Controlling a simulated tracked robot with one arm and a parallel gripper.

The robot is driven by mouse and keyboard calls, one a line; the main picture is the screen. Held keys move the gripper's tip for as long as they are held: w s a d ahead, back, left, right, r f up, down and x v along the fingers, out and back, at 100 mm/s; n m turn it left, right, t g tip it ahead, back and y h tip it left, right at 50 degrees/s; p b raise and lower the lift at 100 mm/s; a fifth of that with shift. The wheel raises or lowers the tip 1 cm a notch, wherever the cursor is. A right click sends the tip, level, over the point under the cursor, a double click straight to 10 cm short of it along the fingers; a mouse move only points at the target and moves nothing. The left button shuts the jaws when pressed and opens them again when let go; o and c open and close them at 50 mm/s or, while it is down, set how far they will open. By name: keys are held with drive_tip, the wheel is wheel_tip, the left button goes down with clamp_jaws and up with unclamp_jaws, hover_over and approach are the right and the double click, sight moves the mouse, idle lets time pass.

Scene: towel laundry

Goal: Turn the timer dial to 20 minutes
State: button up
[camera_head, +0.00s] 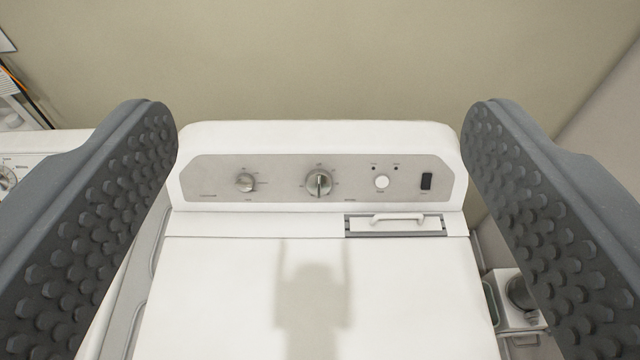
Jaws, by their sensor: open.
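The grey control panel (285,180) on the back of a white machine (230,290) faces me. A larger silver dial (319,183) with marks around it sits near the panel's middle, its grip ridge close to vertical. A smaller silver dial (245,182) is to its left. The labels are too small to read, so I cannot tell which dial is the timer. My gripper (320,135) is open, with one dark studded finger at each side of the view. It is empty and touches neither dial; the panel lies beyond and between the fingers.
A white handle (398,218) sits in a slot below. Another machine's panel (18,172) shows at left; a small container (518,292) stands at right. The machine top is clear.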

drive_tip(key=w+f, duration=1)
drive_tip(key=g+p, duration=0.2)
hover_over(320, 187)
drive_tip(key=s, duration=1.3)
wheel_tip(320, 187, down, 35)
drive_tip(key=x, duration=1.1)
drive_tip(key=shift+w+a+f+p, duration=0.15)
drive_tip(key=shift+w+f+p, duration=0.05)
drive_tip(key=shift+w+p, duration=0.15)
drive_tip(key=shift+x, duration=0.9)
drive_tip(key=c, duration=0.9)
